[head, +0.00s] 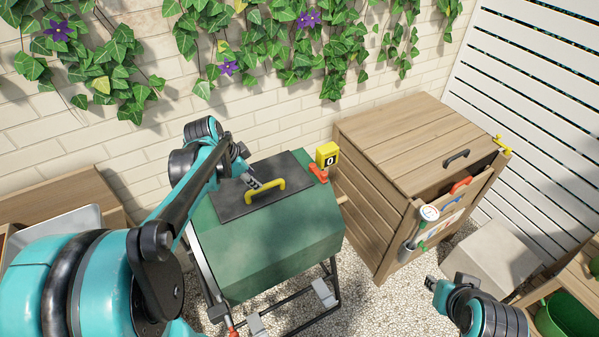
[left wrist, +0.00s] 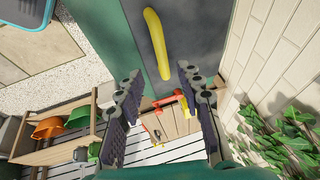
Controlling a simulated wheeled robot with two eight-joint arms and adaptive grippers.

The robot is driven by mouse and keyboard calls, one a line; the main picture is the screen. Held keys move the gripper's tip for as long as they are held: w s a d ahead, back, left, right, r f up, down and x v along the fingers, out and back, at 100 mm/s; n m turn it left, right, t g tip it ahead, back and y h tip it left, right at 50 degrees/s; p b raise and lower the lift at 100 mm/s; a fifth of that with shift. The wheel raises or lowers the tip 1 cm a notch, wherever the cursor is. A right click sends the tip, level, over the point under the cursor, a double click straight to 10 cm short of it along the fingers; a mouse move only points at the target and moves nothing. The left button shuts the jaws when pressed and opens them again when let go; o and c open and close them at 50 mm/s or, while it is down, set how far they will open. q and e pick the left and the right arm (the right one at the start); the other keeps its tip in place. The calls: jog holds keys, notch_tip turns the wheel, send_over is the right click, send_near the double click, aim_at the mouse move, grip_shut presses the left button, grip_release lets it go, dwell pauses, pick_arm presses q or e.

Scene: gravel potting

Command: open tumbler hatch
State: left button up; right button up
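The green tumbler (head: 270,245) stands on a dark frame in the middle of the head view. Its dark grey hatch (head: 235,203) lies shut on top, with a yellow handle (head: 265,190). My left gripper (head: 268,186) is at the hatch, near the handle. In the left wrist view, the two fingers of my left gripper (left wrist: 157,100) are wide apart with nothing between them, and the yellow handle (left wrist: 156,43) lies ahead of them, apart from both. My right gripper (head: 430,283) is at the lower right, away from the tumbler; its fingers are too small to read.
A yellow counter (head: 327,155) showing 0 and a red part (head: 318,173) sit at the tumbler's right end. A wooden bin (head: 400,150) with a dial gauge (head: 429,213) stands to the right. A brick wall with ivy is behind. A green pot (head: 566,318) is at lower right.

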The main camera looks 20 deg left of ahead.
pick_arm(q)
jog(key=b+x, duration=0.2)
jog(key=x, duration=0.6)
jog(key=shift+w+r+b, duration=0.1)
jog(key=shift+b, duration=0.25)
grip_shut()
